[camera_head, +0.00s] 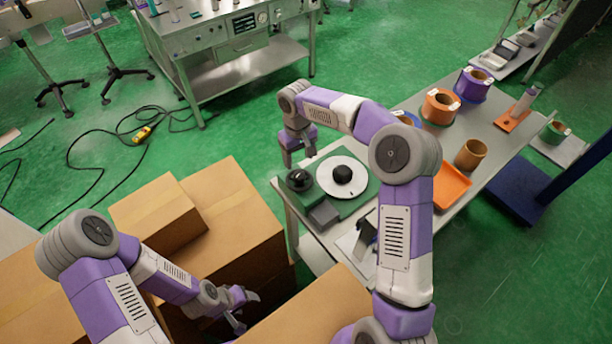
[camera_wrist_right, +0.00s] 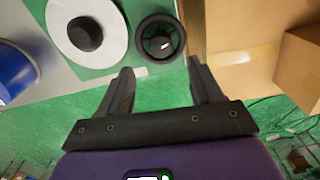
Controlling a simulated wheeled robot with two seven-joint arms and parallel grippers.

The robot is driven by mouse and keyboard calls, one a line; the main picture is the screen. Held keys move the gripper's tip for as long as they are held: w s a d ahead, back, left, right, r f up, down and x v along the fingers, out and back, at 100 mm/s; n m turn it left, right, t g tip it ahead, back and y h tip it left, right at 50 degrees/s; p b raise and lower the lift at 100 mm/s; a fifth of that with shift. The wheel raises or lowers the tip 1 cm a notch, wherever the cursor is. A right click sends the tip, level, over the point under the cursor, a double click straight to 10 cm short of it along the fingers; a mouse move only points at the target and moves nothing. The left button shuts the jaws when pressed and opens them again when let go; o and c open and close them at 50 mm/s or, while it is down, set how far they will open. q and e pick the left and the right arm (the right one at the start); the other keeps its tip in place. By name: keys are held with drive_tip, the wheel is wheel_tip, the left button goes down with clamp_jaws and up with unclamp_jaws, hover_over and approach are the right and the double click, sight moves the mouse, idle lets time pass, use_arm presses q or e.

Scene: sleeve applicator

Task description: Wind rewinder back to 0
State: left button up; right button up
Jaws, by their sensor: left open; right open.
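The rewinder (camera_head: 367,196) is a green base on the near left end of the metal table. It bears a white disc (camera_head: 330,178) with a black hub and, left of it, a round black knob (camera_head: 299,180). In the right wrist view the knob (camera_wrist_right: 160,38) lies just beyond the fingertips, and the white disc (camera_wrist_right: 63,20) is to its left. My right gripper (camera_head: 299,155) is open and empty, beside the knob at the table's edge; its fingers (camera_wrist_right: 160,80) are apart from the knob. My left gripper (camera_head: 246,311) is open and empty over the boxes. No rewinder reading is legible.
Cardboard boxes (camera_head: 225,200) fill the near left floor beside the table. On the metal table (camera_head: 489,137) stand an orange tray (camera_head: 452,187), a brown roll (camera_head: 471,154), and orange (camera_head: 440,105) and purple (camera_head: 474,84) rolls. My right arm hides part of the table.

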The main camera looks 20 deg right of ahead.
sight(299, 174)
drive_tip(key=shift+f, duration=0.4)
wheel_tip(299, 174, down, 7)
drive_tip(key=shift+r+b, duration=0.15)
drive_tip(key=shift+b, duration=0.4)
drive_tip(key=c, duration=1.1)
